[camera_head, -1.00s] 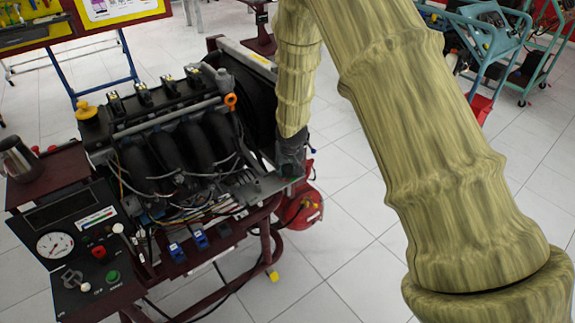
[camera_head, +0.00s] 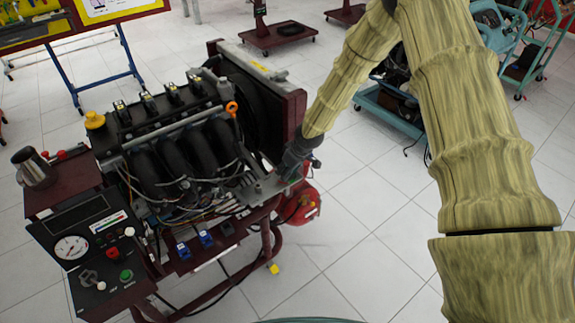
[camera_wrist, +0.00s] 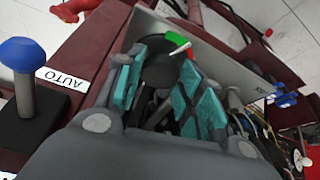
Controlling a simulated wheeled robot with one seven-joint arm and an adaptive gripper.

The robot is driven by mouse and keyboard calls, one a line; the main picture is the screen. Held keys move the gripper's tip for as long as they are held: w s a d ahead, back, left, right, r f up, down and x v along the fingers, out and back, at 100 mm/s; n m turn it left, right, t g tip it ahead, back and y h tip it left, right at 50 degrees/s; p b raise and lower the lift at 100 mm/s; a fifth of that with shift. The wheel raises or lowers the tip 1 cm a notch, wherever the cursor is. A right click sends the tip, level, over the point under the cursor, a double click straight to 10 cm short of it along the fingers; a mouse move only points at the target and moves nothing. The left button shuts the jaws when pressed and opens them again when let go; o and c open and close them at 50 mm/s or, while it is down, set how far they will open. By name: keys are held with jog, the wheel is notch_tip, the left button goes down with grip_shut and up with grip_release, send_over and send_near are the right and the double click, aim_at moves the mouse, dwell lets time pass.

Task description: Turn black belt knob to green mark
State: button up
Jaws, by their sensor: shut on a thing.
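In the wrist view, the black belt knob (camera_wrist: 158,74) sits between the teal-padded fingers of my gripper (camera_wrist: 163,88), which is shut on it. A green mark (camera_wrist: 175,38) lies at the knob's upper right edge, on a pale plate (camera_wrist: 222,61). A short white line (camera_wrist: 180,48) lies just below the green mark, and a small red mark (camera_wrist: 190,54) lies below that. I cannot tell whether the white line is on the knob. In the head view, my gripper (camera_head: 293,160) is at the right end of the engine trainer (camera_head: 180,140); the knob is hidden there.
A blue-topped lever (camera_wrist: 20,62) stands beside an AUTO label (camera_wrist: 62,78). The control panel (camera_head: 95,250) with a gauge is at the left. A red round object (camera_head: 302,207) is below my gripper. Tiled floor (camera_head: 370,235) is clear at the right.

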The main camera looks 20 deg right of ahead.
jog(key=shift+w+d+n+g+y+p, duration=0.15)
jog(key=shift+n+g+y+p, duration=0.3)
jog(key=shift+n+p, duration=0.75)
jog(key=shift+n, duration=0.7)
jog(key=o, duration=1)
jog(key=shift+v, duration=6)
jog(key=shift+w+f, duration=0.1)
